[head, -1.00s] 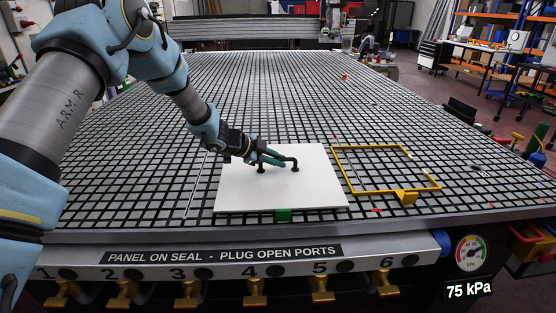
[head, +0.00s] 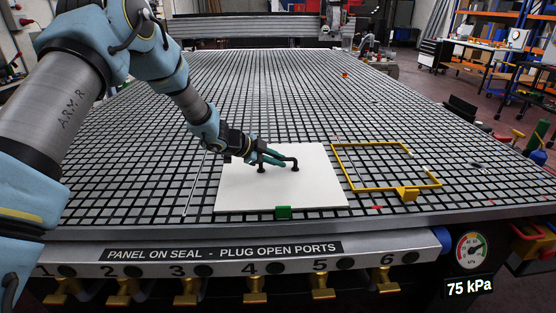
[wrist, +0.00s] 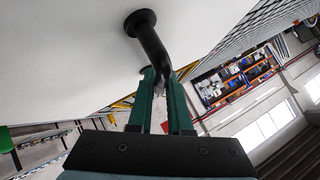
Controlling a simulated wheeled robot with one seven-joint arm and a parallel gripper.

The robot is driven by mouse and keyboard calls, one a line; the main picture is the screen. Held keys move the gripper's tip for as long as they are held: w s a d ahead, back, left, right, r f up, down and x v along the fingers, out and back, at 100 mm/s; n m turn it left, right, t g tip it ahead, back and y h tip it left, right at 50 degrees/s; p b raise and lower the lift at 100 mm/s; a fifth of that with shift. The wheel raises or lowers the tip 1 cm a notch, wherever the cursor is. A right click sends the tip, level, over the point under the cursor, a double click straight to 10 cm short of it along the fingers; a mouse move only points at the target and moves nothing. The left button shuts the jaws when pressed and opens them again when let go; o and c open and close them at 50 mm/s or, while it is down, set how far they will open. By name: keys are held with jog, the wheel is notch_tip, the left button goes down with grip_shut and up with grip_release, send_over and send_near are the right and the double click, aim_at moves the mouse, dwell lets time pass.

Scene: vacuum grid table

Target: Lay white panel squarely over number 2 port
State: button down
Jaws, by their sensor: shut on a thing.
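The white panel (head: 270,192) lies on the grid table (head: 240,90), close to its front edge. A green block (head: 283,212) sits at the panel's front edge. My gripper (head: 281,160) is shut on the black handle (head: 294,163) on top of the panel. In the wrist view the green fingers (wrist: 160,100) close around the handle's bar (wrist: 150,45), and the white panel (wrist: 60,50) fills the upper left. Whether a port lies beneath the panel is hidden. The number 2 label (head: 110,270) is on the front rail, left of the panel.
A yellow outlined frame (head: 345,172) with a yellow block (head: 407,194) lies just right of the panel. Brass valves line the front rail (head: 260,255). A gauge (head: 470,252) above a 75 kPa readout is at right. The grid behind the panel is mostly clear.

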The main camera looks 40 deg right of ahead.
jog(key=c, duration=0.8)
grip_release()
jog(key=shift+f, duration=0.1)
jog(key=shift+o, duration=0.2)
jog(key=shift+a+f, duration=0.1)
jog(key=shift+f, duration=0.05)
jog(key=b+v, duration=0.2)
jog(key=v, duration=0.9)
jog(key=shift+b, duration=0.3)
jog(key=w+a+r+n+t+y, duration=0.2)
jog(key=w+a+n+t, duration=0.35)
jog(key=a, duration=0.55)
jog(key=w+a+r+n+t+y, duration=0.2)
jog(key=w+a+n+t, duration=0.1)
jog(key=w+a+n, duration=0.55)
jog(key=s+a+n+y, duration=0.3)
jog(key=a+n, duration=0.1)
jog(key=a, duration=0.8)
jog(key=s+a+n+y, duration=0.3)
jog(key=s+a+n, duration=0.1)
jog(key=a, duration=0.8)
jog(key=s+a+f+n+g, duration=0.1)
jog(key=s+a+n+g, duration=0.3)
jog(key=s, duration=0.7)
jog(key=a+n, duration=0.1)
jog(key=a, duration=0.1)
jog(key=shift+s+a+f+n, duration=0.3)
jog(key=shift+f, duration=0.05)
